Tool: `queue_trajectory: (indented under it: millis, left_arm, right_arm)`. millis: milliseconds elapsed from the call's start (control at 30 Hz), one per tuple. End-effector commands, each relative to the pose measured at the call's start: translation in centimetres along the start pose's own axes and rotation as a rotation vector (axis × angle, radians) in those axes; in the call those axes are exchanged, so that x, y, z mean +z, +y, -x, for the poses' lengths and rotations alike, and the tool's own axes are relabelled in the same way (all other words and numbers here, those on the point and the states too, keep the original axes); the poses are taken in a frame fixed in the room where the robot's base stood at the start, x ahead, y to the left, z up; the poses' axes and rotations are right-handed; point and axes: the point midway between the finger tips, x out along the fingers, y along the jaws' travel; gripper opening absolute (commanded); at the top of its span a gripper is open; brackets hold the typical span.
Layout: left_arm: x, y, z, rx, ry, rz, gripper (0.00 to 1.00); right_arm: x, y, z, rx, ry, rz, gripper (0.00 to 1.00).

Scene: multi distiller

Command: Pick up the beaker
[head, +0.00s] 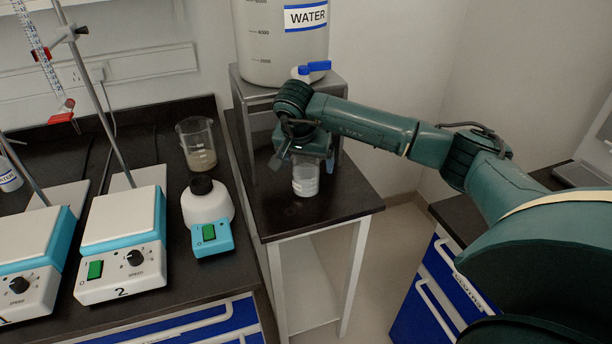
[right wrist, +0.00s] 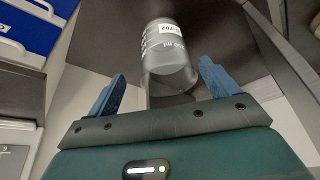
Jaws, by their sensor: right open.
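A clear beaker (head: 305,184) with white markings stands upright on the small dark side table, below the water container's tap. In the right wrist view the beaker (right wrist: 168,62) appears between and beyond the two blue fingers, with a white label on it. My right gripper (head: 303,162) is open, its fingers spread on either side of the beaker, with gaps showing. The gripper hides the beaker's upper part in the head view. My left gripper is out of view.
A large container labelled WATER (head: 282,45) stands on a metal stand (head: 258,140) close behind the gripper. On the left bench are another beaker (head: 201,158) with cloudy liquid, a white and blue device (head: 208,215) and stirrer plates (head: 122,245). The side table's front (head: 335,205) is clear.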

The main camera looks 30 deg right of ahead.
Motion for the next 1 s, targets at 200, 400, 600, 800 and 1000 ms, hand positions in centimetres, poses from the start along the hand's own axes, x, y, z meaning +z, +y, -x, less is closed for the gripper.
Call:
queue_trajectory:
  millis: [200,400,600,800,1000]
  left_arm:
    - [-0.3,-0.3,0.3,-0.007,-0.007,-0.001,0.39]
    - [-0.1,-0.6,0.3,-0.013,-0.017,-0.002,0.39]
    - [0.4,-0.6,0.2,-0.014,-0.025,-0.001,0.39]
    - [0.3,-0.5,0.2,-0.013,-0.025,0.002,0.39]
    - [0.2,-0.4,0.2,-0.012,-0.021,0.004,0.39]
  right_arm:
    - [-0.3,-0.7,-2.4,0.001,-0.005,-0.001,0.86]
    - [-0.4,-0.8,-4.9,-0.001,-0.003,0.0,0.86]
    - [-0.4,-0.8,-5.3,-0.002,-0.001,0.0,0.86]
    - [-0.4,-0.8,-5.2,-0.002,-0.001,0.0,0.75]
    - [-0.4,-0.8,-5.2,-0.002,-0.001,0.0,0.59]
